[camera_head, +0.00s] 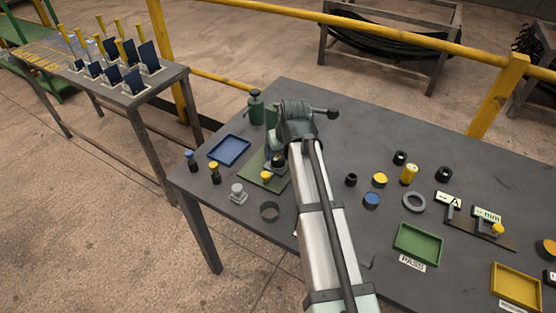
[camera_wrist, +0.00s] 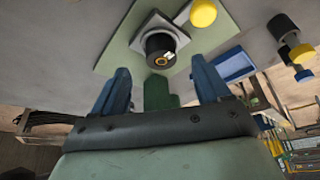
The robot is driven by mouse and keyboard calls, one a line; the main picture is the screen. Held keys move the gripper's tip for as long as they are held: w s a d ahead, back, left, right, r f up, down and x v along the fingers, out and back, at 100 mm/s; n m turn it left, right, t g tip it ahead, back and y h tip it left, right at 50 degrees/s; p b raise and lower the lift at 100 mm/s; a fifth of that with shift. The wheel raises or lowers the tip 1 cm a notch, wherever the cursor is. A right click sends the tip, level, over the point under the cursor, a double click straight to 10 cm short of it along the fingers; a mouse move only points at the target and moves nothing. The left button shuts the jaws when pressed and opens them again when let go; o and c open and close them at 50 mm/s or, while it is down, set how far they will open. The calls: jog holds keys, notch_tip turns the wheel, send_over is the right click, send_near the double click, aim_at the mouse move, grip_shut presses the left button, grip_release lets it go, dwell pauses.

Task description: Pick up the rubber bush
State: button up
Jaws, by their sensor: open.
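A short black cylinder with a brass-coloured centre, which looks like the rubber bush (camera_wrist: 160,48), sits upright in a pale square holder (camera_wrist: 138,40) on a green plate (camera_wrist: 112,62). In the head view the bush is mostly hidden beside my gripper, above the same green plate (camera_head: 254,165). My gripper (camera_wrist: 160,68) has its two blue fingers spread apart. The bush shows between and beyond the fingertips, and nothing is held. I cannot tell how far the fingertips are from it. Other black ring-like parts (camera_head: 351,180) (camera_head: 400,157) (camera_head: 443,174) stand on the table to the right.
A yellow knob (camera_head: 266,175) is close to the holder. A blue tray (camera_head: 229,150), a green bottle (camera_head: 255,107) and two capped pegs (camera_head: 214,172) stand nearby. A grey ring (camera_head: 413,202), a green tray (camera_head: 418,244) and a yellow tray (camera_head: 516,287) lie at right.

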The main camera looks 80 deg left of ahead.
aim_at(278, 156)
jog(key=shift+a+x, duration=0.2)
jog(key=shift+x, duration=1.2)
jog(key=shift+a+x, duration=0.2)
jog(key=shift+x, duration=1.15)
jog(key=shift+r, duration=0.15)
jog(key=c, duration=1.2)
jog(key=shift+o, duration=0.2)
